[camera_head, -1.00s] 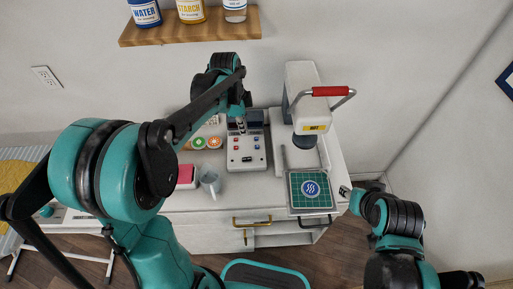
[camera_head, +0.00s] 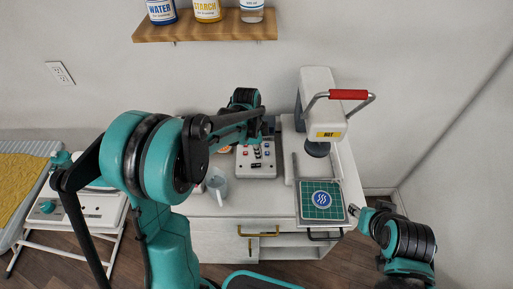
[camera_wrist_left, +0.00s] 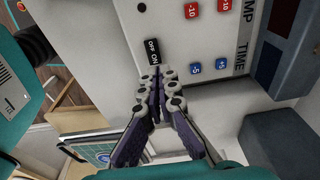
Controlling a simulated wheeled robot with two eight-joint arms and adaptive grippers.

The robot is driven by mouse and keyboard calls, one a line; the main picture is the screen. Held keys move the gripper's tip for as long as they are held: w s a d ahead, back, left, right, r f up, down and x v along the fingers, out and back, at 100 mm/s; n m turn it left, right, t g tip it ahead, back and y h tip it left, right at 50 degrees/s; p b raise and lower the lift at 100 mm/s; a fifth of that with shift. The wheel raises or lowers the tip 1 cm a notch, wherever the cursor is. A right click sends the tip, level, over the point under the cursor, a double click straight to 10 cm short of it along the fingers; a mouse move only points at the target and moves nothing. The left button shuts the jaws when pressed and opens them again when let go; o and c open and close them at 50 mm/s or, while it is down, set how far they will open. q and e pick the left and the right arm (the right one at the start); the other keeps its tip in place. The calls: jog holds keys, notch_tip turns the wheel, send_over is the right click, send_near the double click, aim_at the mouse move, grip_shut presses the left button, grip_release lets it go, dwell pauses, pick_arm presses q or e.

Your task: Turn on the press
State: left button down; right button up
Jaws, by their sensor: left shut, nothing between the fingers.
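The press (camera_head: 318,88) is a white machine with a red-handled lever and a yellow HOT label, at the right of the cabinet top. Its white control box (camera_head: 256,170) with red and blue buttons stands to its left. In the left wrist view the panel carries a black OFF/ON rocker switch (camera_wrist_left: 152,52). My left gripper (camera_wrist_left: 161,73) is shut and empty, its fingertips right at the ON end of the switch; I cannot tell whether they touch. In the head view its own arm largely hides it. My right gripper (camera_head: 356,211) is beside the mat; its jaws are unclear.
A green mat with a blue emblem (camera_head: 308,207) lies in front of the press. A pale mug (camera_head: 217,185) stands left of the control box. A wooden shelf (camera_head: 205,30) with bottles is above. An ironing board (camera_head: 20,190) is at far left.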

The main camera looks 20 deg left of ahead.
aim_at(260, 163)
pick_arm(q)
jog(key=shift+d+f+b, duration=0.2)
jog(key=shift+f+b, duration=0.2)
jog(key=shift+f, duration=1)
jog(key=shift+d+f+y, duration=0.2)
jog(key=shift+f+y, duration=0.15)
jog(key=shift+y, duration=0.05)
jog(key=shift+a, duration=0.25)
jog(key=shift+s+a+r, duration=0.15)
jog(key=shift+a+r, duration=0.1)
jog(key=shift+a, duration=0.3)
